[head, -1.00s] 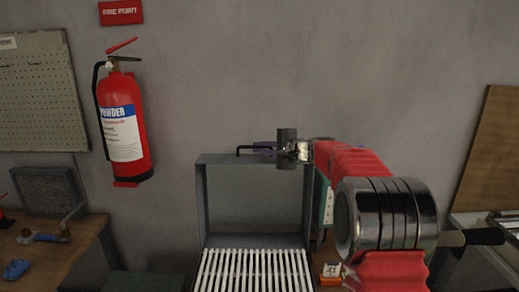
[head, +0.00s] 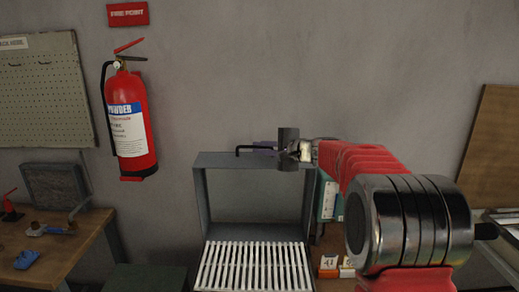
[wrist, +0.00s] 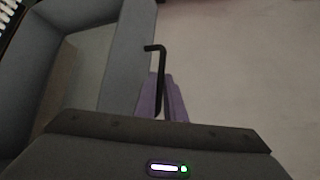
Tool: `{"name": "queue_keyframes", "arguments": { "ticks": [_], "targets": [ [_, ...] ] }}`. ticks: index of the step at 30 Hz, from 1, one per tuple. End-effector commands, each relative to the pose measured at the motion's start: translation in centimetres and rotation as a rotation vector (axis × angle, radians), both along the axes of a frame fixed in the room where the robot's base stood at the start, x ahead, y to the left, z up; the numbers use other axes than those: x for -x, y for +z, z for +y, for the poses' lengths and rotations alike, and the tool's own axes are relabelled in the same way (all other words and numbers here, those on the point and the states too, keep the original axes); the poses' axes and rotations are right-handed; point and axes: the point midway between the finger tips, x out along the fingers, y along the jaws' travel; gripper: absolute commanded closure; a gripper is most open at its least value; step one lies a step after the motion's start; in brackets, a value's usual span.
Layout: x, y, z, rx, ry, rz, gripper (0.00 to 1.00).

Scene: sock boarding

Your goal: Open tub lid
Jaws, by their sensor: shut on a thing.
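A grey box-like frame, seemingly the tub lid (head: 198,205), stands upright behind a white slatted rack (head: 255,267) in the head view. Its hollow side faces me. The frame also fills the left of the wrist view (wrist: 125,50). A thin black L-shaped handle (head: 243,149) sticks out at its top edge. In the wrist view the handle (wrist: 155,48) runs down between the purple fingers of my gripper (wrist: 161,100). In the head view my gripper (head: 268,147) is at the lid's top edge, shut on the handle. The lid's hinge is not clear.
A red fire extinguisher (head: 130,120) hangs on the wall at the left. A wooden bench (head: 75,245) with tools stands below it. Small orange-and-white boxes (head: 330,266) and a teal item (head: 328,200) sit right of the frame.

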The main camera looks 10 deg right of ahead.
Motion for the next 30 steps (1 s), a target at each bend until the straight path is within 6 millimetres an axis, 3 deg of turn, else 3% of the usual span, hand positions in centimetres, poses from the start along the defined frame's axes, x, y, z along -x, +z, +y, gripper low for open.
{"name": "queue_keyframes", "arguments": {
  "ticks": [1,2,3,10,19,30],
  "targets": [
    [0.0,-1.3,-0.1,0.004,-0.001,0.020,1.00],
    [0.0,-1.3,-0.1,0.004,-0.001,0.020,1.00],
    [0.0,-1.3,0.0,0.005,-0.001,0.020,0.88],
    [0.0,-1.2,0.1,0.004,0.000,0.018,0.72],
    [1.3,-0.5,-0.9,0.005,-0.003,0.015,0.72],
    [6.3,1.2,-4.1,0.002,-0.001,0.010,0.72]
  ]
}}
